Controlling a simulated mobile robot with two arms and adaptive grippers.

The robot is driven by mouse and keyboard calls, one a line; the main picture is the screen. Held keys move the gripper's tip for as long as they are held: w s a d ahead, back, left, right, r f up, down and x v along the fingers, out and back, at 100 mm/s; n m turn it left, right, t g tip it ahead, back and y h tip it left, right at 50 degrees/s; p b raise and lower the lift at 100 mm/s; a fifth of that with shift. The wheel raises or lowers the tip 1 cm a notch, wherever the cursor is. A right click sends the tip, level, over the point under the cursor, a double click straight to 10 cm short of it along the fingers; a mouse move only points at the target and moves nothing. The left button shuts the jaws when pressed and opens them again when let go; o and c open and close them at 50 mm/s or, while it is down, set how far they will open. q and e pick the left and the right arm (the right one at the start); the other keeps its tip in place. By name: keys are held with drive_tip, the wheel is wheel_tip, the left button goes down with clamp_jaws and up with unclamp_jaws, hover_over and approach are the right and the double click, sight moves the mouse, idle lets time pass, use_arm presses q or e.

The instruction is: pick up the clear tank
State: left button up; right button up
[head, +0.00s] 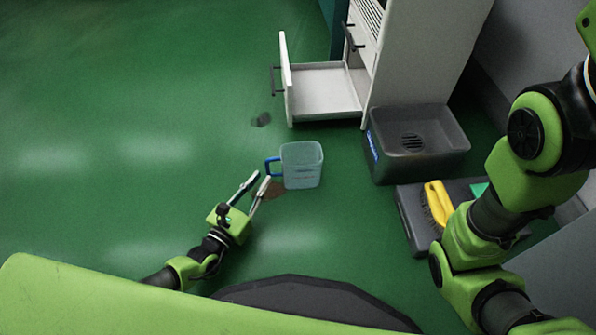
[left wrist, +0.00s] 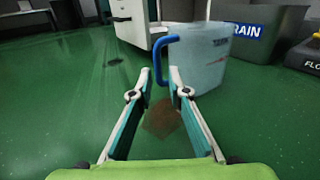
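The clear tank (head: 303,168) is a translucent light-blue container with a blue handle (head: 271,166) on its left side. It stands upright on the green floor. In the left wrist view the tank (left wrist: 200,62) is just ahead and right of centre, with its blue handle (left wrist: 158,60) near the fingertips. My left gripper (head: 258,181) is open and empty, its fingers spread just short of the handle; it also shows in the left wrist view (left wrist: 159,82). My right arm comes in from the right in the head view, but its gripper is out of frame.
An open drawer (head: 286,95) juts from the white cabinet (head: 400,70). A dark grey bin (head: 440,160) stands right of the tank. A dark tray (head: 413,225) holds a yellow brush (head: 438,203). A brown patch (left wrist: 160,120) lies on the floor. The floor to the left is mostly clear.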

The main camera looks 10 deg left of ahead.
sight(267, 169)
use_arm(q)
drive_tip(key=b+x, duration=0.3)
drive_tip(key=x, duration=0.2)
drive_tip(key=shift+w, duration=0.2)
drive_tip(key=shift+w+r, duration=0.1)
drive_tip(key=shift+w, duration=0.05)
clamp_jaws()
